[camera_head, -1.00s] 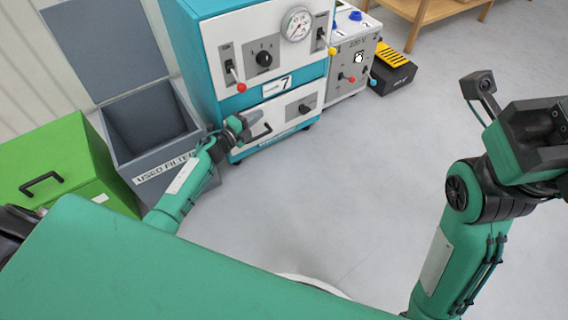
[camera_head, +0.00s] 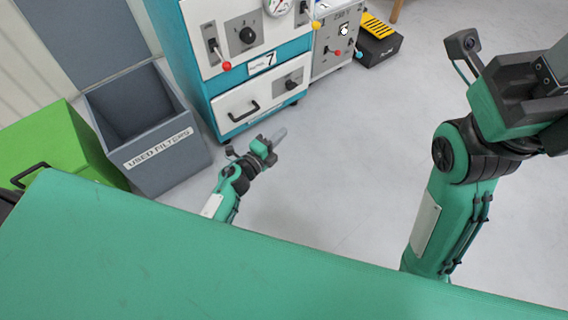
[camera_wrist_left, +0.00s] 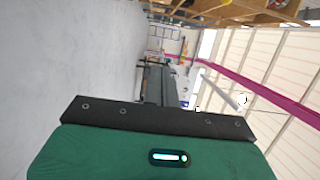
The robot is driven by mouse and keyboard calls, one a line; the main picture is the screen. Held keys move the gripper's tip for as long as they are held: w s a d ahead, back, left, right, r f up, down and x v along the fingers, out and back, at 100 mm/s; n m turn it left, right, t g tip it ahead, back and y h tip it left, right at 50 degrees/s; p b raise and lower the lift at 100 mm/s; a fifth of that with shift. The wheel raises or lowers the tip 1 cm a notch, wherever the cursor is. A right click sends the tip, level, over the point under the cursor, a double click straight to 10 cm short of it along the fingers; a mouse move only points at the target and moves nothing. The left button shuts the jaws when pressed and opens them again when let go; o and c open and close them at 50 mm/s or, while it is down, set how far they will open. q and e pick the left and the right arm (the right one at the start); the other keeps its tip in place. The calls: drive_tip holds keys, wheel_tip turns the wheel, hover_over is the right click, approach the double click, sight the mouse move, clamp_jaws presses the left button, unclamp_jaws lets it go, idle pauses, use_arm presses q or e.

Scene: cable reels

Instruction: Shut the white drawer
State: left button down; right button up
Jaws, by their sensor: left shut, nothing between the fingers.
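The white drawer (camera_head: 262,97) is the lower white front of the teal cabinet, with a black bar handle (camera_head: 244,112) and a dark knob. It looks about flush with the cabinet; a small gap cannot be ruled out. My left gripper (camera_head: 277,138) is shut and empty, in front of and below the drawer, apart from it.
A grey open bin (camera_head: 150,150) labelled "USED FILTERS" stands left of the cabinet, beside a green box (camera_head: 60,150). A grey control box (camera_head: 335,42) and a black-yellow unit (camera_head: 380,45) stand to the right. The floor (camera_head: 350,140) in front is clear.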

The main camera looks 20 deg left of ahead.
use_arm(q)
drive_tip(key=s+d+p, duration=0.2)
drive_tip(key=s+d, duration=0.2)
drive_tip(key=s, duration=0.5)
